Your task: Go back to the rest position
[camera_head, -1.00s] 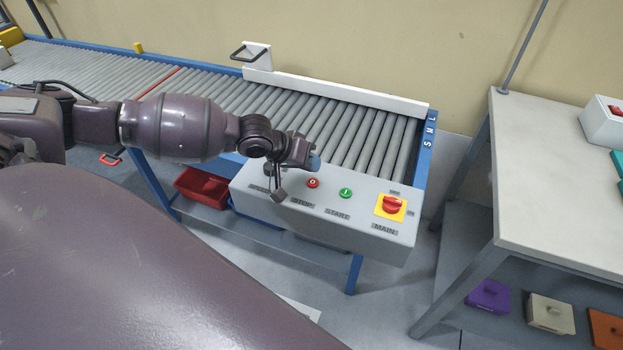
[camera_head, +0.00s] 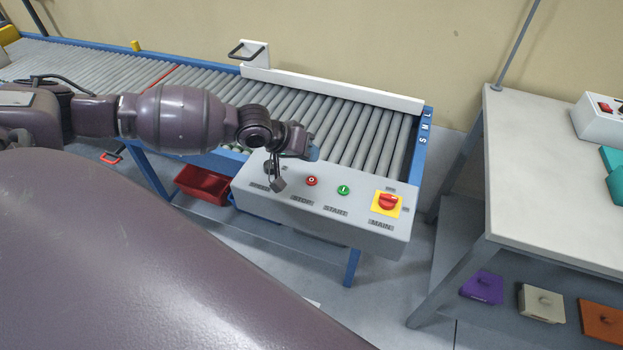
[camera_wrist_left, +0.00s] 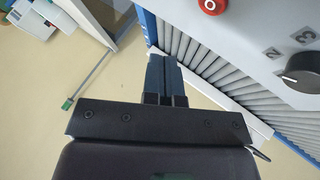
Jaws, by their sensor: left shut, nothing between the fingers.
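My left gripper (camera_head: 313,152) reaches in from the left over the near end of the roller conveyor, just behind the control panel (camera_head: 330,222). Its blue fingertips are partly hidden by the hand in the head view. In the left wrist view the two dark blue fingers (camera_wrist_left: 164,76) are together with nothing between them, apart from the panel. My right gripper is in neither view.
The panel carries a red stop button (camera_head: 311,181), a green start button (camera_head: 343,189), a red main switch (camera_head: 388,202) and a black selector knob (camera_wrist_left: 305,70). A white-topped table (camera_head: 540,180) stands right. A red bin (camera_head: 203,184) sits below the conveyor (camera_head: 375,140).

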